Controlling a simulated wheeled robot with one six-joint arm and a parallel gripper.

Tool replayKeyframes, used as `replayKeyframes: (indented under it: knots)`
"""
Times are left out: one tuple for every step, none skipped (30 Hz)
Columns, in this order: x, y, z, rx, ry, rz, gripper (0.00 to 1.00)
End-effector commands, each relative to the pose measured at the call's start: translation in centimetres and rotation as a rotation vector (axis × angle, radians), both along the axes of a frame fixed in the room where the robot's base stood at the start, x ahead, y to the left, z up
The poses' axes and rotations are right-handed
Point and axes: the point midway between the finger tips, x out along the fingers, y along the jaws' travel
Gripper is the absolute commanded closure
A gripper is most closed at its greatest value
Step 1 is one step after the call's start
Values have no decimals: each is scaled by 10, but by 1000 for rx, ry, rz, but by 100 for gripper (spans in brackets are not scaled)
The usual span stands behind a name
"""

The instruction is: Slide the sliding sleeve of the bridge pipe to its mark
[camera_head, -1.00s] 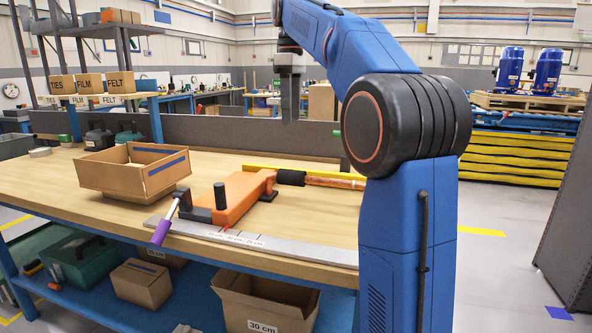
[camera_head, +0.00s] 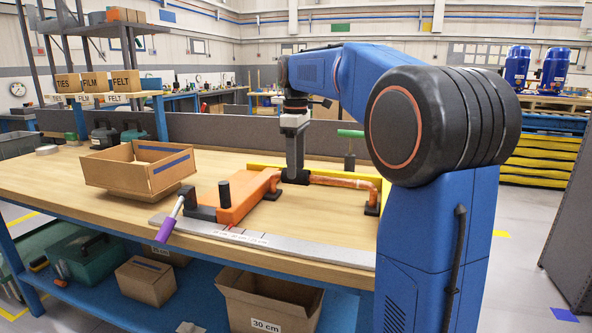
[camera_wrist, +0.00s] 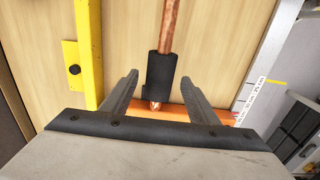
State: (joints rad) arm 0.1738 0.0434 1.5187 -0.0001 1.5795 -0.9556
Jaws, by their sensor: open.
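The copper bridge pipe (camera_head: 345,182) runs from the orange block (camera_head: 243,197) to an elbow at the right. In the wrist view the pipe (camera_wrist: 166,27) comes down from the top to the orange block (camera_wrist: 217,116). The black sliding sleeve (camera_wrist: 161,78) is around the pipe near its orange-block end. In the head view my gripper largely hides the sleeve. My gripper (camera_wrist: 158,88) is open, with one finger on each side of the sleeve and a visible gap on both sides. In the head view my gripper (camera_head: 295,177) points down over the pipe. No mark on the pipe is clear.
A yellow bar (camera_wrist: 87,48) runs beside the pipe. A steel ruler (camera_head: 300,250) lies along the table's front edge. An open cardboard box (camera_head: 120,172) and a purple-handled clamp lever (camera_head: 167,229) are at the left. A green-handled tool (camera_head: 350,134) stands behind the pipe.

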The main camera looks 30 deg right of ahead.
Motion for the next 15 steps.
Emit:
replayKeyframes:
  knots:
    - [0, 0, -6, 0, 1, 0, 46]
    - [0, 0, -8, 1, 1, 0, 46]
    - [0, 0, -11, 0, 0, 0, 46]
    - [0, 0, -13, 1, 1, 0, 46]
    - [0, 0, -15, 1, 1, 0, 46]
    - [0, 0, -16, 1, 1, 0, 46]
    - [0, 0, -17, 0, 0, 0, 46]
    - [0, 0, -18, 0, 0, 0, 46]
    - [0, 0, -18, 0, 0, 0, 46]
    - [0, 0, -19, 0, 0, 0, 46]
    - [0, 0, -19, 0, 0, 0, 46]
    - [0, 0, -19, 0, 0, 0, 46]
    - [0, 0, -19, 0, 0, 0, 46]
    - [0, 0, -19, 0, 0, 0, 46]
    - [0, 0, -18, 0, 0, 0, 46]
